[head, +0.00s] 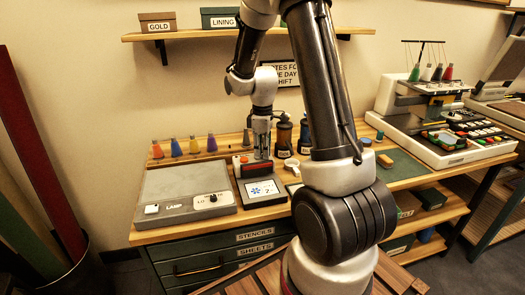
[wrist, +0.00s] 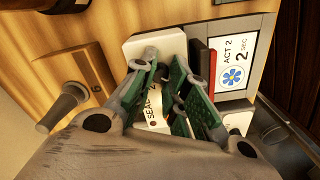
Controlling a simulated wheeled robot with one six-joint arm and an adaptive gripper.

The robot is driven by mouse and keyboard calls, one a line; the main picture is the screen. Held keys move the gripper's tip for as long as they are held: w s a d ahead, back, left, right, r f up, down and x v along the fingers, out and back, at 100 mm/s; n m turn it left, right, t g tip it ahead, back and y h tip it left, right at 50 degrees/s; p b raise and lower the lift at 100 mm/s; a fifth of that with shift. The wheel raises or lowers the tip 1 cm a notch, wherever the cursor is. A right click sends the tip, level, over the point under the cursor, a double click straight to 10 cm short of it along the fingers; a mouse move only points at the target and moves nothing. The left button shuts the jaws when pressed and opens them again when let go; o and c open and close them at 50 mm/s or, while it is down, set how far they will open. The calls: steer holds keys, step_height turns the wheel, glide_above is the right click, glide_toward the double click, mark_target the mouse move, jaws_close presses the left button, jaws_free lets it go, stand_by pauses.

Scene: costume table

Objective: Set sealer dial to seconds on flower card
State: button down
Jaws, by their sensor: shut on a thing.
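In the wrist view a white sealer box (wrist: 135,48) carries a partly covered label that begins "SEAL". My gripper (wrist: 162,84) is over this box with its fingers closed in. It is shut on the sealer's dial, which the fingers mostly hide, so its setting cannot be read. The flower card (wrist: 237,62) beside the box reads "ACT 2" and "2 SEC" with a blue flower. In the head view the card (head: 263,190) faces forward on a dark stand, and my gripper (head: 262,148) points down behind it.
A grey panel (head: 165,185) with a LO–HI knob lies left of the card. Several coloured thread cones (head: 193,145) stand behind it. Dark bottles (head: 284,135) stand close right of my gripper. A wooden block (wrist: 92,72) lies beside the sealer. An embroidery machine (head: 440,130) stands right.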

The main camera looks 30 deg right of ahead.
steer(key=m, duration=0.8)
steer(key=shift+m, duration=0.3)
steer(key=m, duration=0.4)
steer(key=shift+m, duration=2.1)
steer(key=c, duration=1.6)
jaws_free()
steer(key=shift+c, duration=0.2)
steer(key=shift+r, duration=0.15)
